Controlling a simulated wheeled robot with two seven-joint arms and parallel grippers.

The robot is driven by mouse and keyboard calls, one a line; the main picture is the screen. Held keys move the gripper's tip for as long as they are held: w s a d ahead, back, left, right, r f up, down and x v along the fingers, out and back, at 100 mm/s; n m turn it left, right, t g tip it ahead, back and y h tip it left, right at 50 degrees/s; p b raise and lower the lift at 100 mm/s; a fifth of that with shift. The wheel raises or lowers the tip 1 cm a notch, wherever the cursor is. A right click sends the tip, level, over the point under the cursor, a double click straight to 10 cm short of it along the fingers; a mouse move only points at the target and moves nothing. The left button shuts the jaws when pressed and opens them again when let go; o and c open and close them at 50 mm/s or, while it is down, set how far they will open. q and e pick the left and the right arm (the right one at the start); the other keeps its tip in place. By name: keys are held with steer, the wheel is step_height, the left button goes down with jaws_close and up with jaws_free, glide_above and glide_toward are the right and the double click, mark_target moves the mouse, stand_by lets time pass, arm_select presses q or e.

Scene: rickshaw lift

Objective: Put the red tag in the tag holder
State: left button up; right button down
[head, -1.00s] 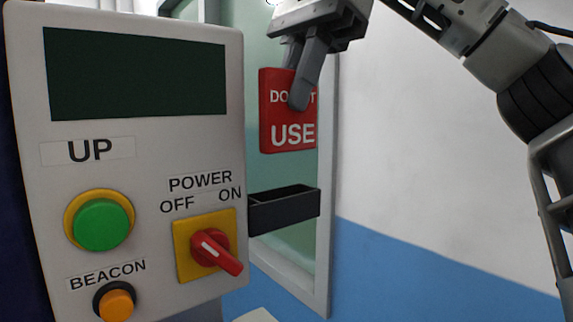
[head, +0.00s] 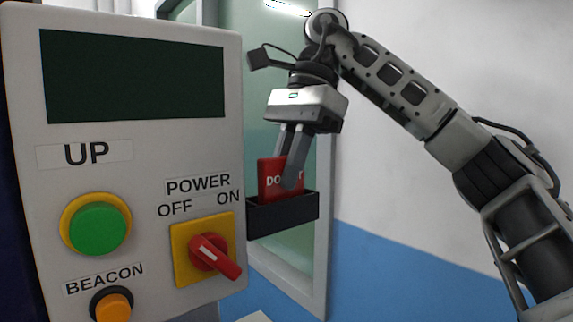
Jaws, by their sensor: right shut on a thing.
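The red tag (head: 268,182) reads "DO NOT USE", with only its upper part showing now. Its lower part is hidden inside the black tag holder (head: 284,213), an open-topped box on the side of the control panel. The tag stands upright in the holder. My right gripper (head: 287,182) comes down from above and is shut on the tag's upper part. One finger covers some of the lettering. My left gripper is not in view.
The control panel (head: 140,140) fills the left side, with a green UP button (head: 97,226), a red power switch (head: 213,256) pointing lower right and an orange beacon button (head: 112,304). A door frame (head: 322,240) and white-and-blue wall (head: 420,260) stand behind.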

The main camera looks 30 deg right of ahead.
steer(key=shift+f, duration=0.15)
steer(key=c, duration=1.4)
jaws_free()
steer(key=shift+v, duration=3.95)
steer(key=shift+a, duration=0.1)
